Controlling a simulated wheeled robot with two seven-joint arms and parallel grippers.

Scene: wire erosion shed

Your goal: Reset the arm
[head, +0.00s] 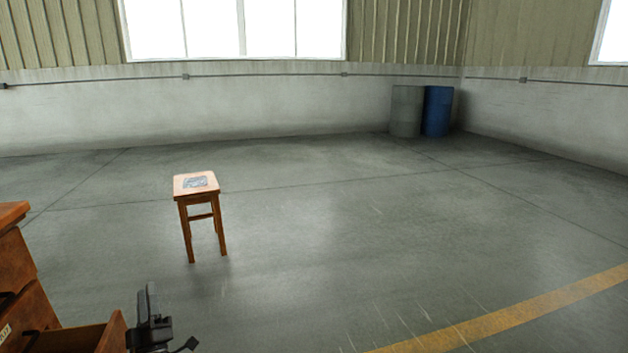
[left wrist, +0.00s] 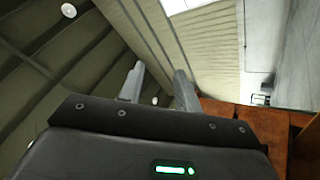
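My left gripper (head: 152,322) shows at the bottom left of the head view, beside the open drawer of a wooden cabinet. In the left wrist view its two grey fingers (left wrist: 160,72) stand apart with nothing between them. The wrist is tilted, as that view looks towards the roof and upper wall. My right arm and right gripper are not in view.
A brown wooden cabinet (head: 22,270) with a pulled-out drawer (head: 75,339) stands at the left edge. A wooden stool (head: 188,190) with a grey flat item (head: 196,183) stands beyond. Grey (head: 406,111) and blue (head: 437,111) barrels stand far back. Open floor lies right.

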